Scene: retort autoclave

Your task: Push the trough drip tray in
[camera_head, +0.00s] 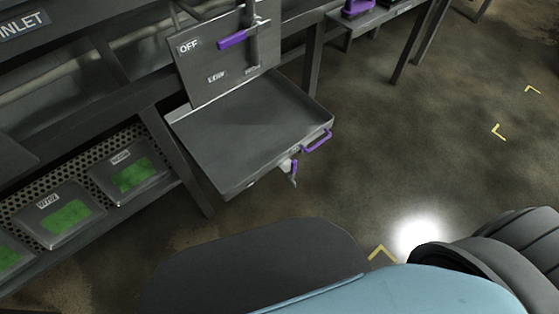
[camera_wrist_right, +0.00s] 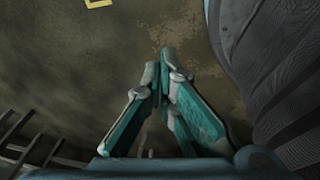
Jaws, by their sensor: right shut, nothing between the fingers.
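The trough drip tray (camera_head: 251,131) is a flat grey metal tray that sticks out from the bench frame, below the panel marked OFF. A purple handle (camera_head: 317,140) is on its front edge. My right gripper (camera_wrist_right: 166,58) shows in the right wrist view, pointing over the bare floor with its fingertips together and nothing between them. It is apart from the tray, which is not in that view. My left gripper is in neither view.
A panel with a purple lever (camera_head: 232,40) stands behind the tray. A purple-handled valve (camera_head: 294,172) hangs under its front. Boxes with green labels (camera_head: 131,175) sit on a lower shelf at left. Open floor (camera_head: 420,130) lies to the right, with yellow corner marks (camera_head: 498,132).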

